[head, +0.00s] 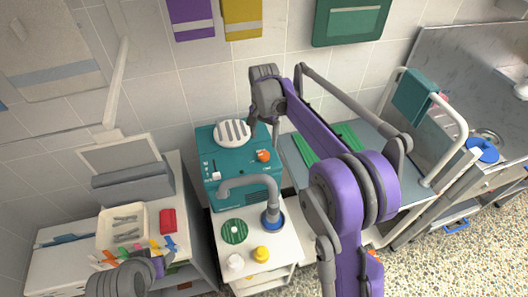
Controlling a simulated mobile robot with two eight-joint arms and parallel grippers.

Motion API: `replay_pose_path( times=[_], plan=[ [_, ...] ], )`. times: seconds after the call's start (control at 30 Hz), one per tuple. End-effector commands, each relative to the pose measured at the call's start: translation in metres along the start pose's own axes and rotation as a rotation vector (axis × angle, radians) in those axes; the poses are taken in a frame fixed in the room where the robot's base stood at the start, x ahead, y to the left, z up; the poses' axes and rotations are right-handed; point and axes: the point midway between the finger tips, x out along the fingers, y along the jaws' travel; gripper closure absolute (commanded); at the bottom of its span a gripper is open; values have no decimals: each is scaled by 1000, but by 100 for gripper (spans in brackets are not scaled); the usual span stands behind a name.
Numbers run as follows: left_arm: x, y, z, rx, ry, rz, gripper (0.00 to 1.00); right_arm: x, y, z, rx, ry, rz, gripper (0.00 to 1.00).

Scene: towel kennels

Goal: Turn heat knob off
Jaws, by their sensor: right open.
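A teal machine (228,188) stands against the tiled wall, with a round white striped vent or disc (232,132) on its top. An orange knob (264,156) sits on the machine's top near its right front edge. My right gripper (264,133) is open and points down, with its fingers over the right part of the machine, just behind the knob in the picture. I see no contact with the knob. My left gripper (122,283) is low at the left by the bottom edge; its fingers cannot be made out.
A white cart (285,262) in front holds a grey curved pipe (272,200), a green disc (234,231) and a yellow jar (261,254). A white tray (107,216) and a red box (168,220) are at left. A grey table (381,135) with a white rail stands right.

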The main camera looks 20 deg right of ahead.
Motion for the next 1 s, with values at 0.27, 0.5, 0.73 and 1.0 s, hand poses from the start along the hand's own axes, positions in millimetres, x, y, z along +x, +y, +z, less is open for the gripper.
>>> replay_pose_path(
  times=[0.27, 0.5, 0.73, 1.0],
  plan=[
    [2, 0, 2, 0, -2, 0, 35, 54, 0, 0, -1, 1, -1, 18],
    [2, 0, 2, 0, -2, 0, 35, 79, 0, 0, -2, 1, -1, 18],
    [2, 0, 2, 0, -2, 0, 35, 82, 0, 0, -2, 1, -1, 18],
    [2, 0, 2, 0, -2, 0, 35, 82, 0, 0, -2, 1, -1, 49]
  ],
)
